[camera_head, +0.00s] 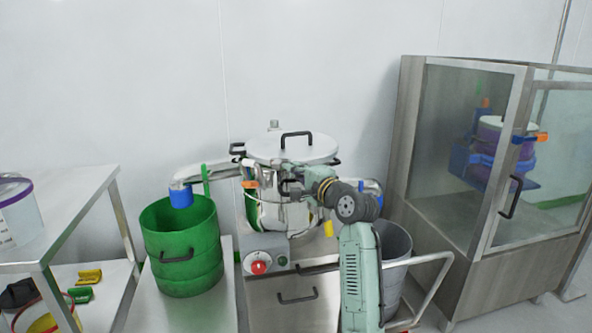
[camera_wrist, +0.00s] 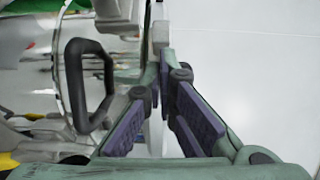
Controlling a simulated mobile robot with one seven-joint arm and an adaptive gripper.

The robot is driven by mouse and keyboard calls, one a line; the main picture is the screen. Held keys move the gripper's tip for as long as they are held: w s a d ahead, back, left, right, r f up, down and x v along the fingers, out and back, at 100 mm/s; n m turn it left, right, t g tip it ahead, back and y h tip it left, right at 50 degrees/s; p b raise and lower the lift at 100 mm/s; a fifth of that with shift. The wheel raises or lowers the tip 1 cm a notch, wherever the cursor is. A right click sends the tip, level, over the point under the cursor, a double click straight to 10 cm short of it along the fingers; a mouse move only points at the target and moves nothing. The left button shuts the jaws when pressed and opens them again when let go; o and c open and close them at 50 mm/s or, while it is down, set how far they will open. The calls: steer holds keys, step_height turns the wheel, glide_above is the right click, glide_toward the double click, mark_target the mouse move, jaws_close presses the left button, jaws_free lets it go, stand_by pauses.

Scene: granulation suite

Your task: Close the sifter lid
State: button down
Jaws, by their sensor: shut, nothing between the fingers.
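The sifter (camera_head: 270,208) stands in the middle of the head view on a steel cabinet. Its round grey lid (camera_head: 262,150) lies roughly level over the top, with a black arched handle (camera_head: 297,134). I cannot tell whether the rim is fully seated. My gripper (camera_head: 286,187) is below the lid, in front of the sifter body, small and partly lost against it. In the wrist view my gripper (camera_wrist: 165,75) is shut and empty, its dark pads angled together. A black handle (camera_wrist: 82,85) shows to its left, apart from the fingers.
A green drum (camera_head: 180,255) stands left of the sifter under a blue-ended spout (camera_head: 181,195). A grey bin (camera_head: 394,255) is behind my arm. A glass-doored cabinet (camera_head: 430,140) fills the right. A steel shelf (camera_head: 80,215) is at left.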

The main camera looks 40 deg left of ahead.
steer(key=s+a+p, duration=0.3)
steer(key=s+a, duration=0.1)
steer(key=shift+s+a, duration=0.15)
steer(key=shift+a, duration=0.05)
steer(key=shift+d, duration=0.1)
